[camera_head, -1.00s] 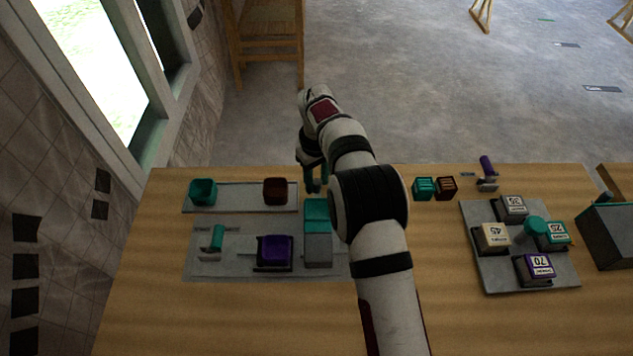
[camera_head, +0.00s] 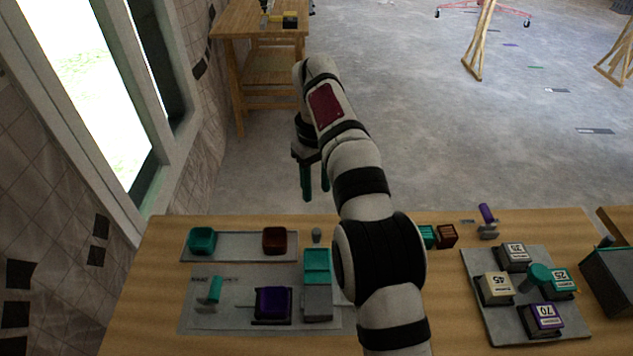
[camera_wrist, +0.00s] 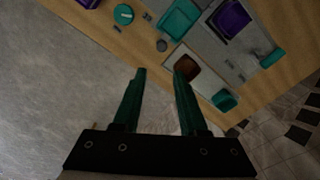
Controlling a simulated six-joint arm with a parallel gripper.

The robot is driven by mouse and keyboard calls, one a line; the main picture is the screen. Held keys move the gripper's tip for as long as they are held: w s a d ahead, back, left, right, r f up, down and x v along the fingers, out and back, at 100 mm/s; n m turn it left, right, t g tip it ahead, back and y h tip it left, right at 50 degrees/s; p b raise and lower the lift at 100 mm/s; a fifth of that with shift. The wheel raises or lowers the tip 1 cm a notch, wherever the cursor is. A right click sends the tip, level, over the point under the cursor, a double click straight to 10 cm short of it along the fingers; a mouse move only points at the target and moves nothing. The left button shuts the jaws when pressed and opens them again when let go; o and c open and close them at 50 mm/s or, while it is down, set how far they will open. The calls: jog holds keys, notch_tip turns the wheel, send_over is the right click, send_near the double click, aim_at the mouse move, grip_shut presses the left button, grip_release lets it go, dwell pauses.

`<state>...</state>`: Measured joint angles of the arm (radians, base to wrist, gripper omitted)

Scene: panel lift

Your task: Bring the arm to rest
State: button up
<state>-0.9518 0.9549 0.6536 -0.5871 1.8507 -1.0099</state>
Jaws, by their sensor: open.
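My gripper (camera_head: 315,182) is raised above the far edge of the wooden table (camera_head: 130,330), its green fingers pointing down, apart and empty. In the wrist view my gripper (camera_wrist: 160,85) shows both fingers spread with nothing between them. My arm reaches up from the lower right of the head view and hides part of the table behind it.
On the table are a grey tray with a teal cup (camera_head: 202,240) and a brown cup (camera_head: 274,240), a purple block (camera_head: 272,303), a teal-topped grey box (camera_head: 317,285) and a board of numbered blocks (camera_head: 500,325). Open floor lies beyond the table.

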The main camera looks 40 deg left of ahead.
jog(key=shift+r, duration=0.3)
jog(key=w+d+r+m, duration=0.2)
jog(key=d+r+m, duration=0.15)
jog(key=d, duration=0.45)
jog(key=w+d+r+m, duration=0.1)
jog(key=d+r+m, duration=0.25)
jog(key=d, duration=0.45)
jog(key=s+d+r+m, duration=0.1)
jog(key=s+d+m, duration=0.2)
jog(key=d, duration=0.5)
jog(key=s+d+m, duration=0.3)
jog(key=d, duration=0.5)
jog(key=s+d+f+m+y, duration=0.1)
jog(key=s+d+f+m, duration=0.2)
jog(key=s, duration=0.5)
jog(key=s+d+f+m, duration=0.4)
jog(key=s+d+m, duration=0.1)
jog(key=s+d, duration=0.1)
jog(key=shift+s+y, duration=0.4)
jog(key=shift+s, duration=0.5)
